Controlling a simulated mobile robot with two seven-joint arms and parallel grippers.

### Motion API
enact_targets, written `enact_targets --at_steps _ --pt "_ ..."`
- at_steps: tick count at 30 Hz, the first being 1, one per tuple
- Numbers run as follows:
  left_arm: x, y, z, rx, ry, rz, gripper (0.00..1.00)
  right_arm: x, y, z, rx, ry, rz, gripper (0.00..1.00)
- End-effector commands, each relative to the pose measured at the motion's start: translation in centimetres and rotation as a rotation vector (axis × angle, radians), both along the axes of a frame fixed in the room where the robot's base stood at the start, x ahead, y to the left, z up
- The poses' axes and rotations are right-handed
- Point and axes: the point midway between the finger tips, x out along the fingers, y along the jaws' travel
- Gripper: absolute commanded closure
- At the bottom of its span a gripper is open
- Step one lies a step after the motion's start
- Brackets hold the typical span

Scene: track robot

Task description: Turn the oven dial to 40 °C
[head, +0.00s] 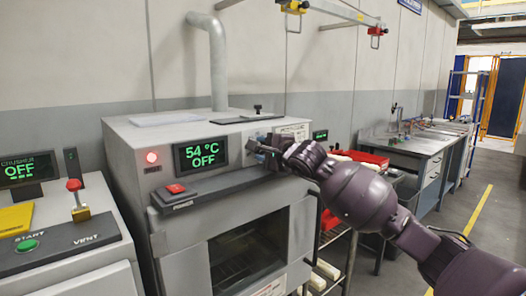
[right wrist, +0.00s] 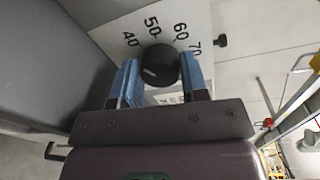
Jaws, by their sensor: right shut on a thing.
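The oven (head: 150,135) stands at the middle left of the head view. Its green display (head: 200,154) reads 54 °C and OFF. My right gripper (head: 262,150) is at the right end of the oven's front panel. In the right wrist view, the black round dial (right wrist: 160,65) sits between the blue fingers of my right gripper (right wrist: 161,72), which is shut on it. A small white mark shows at the dial's lower left. The scale plate (right wrist: 135,20) around it reads 40, 50, 60, 70. My gripper hides the dial in the head view. My left gripper is out of view.
A red button (head: 175,189) sits on the ledge below the display, beside a lit red lamp (head: 152,157). Another machine (head: 75,255) with START and VENT controls stands at the left. A workbench (head: 420,145) and red trays (head: 362,157) are at the right.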

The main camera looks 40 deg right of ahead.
Motion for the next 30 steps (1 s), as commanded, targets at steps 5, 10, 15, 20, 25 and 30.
enact_targets --at_steps 5,10,15,20,25,30 --pt "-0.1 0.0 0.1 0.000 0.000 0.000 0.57 0.0 0.0 -0.1 -0.003 0.002 0.001 0.83" --pt "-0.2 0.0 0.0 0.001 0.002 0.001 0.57 0.0 0.0 -0.1 -0.003 0.002 0.001 0.56" --pt "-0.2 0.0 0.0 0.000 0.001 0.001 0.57 0.0 0.0 -0.1 -0.002 0.001 0.000 0.34" --pt "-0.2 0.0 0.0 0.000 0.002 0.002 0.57 0.0 0.0 0.0 -0.001 0.000 0.000 0.34" --pt "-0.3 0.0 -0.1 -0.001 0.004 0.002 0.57 -0.3 0.0 0.0 -0.001 0.000 0.000 0.34" --pt "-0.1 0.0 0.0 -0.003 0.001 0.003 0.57 -2.0 -0.1 0.0 -0.001 0.001 0.000 0.34"
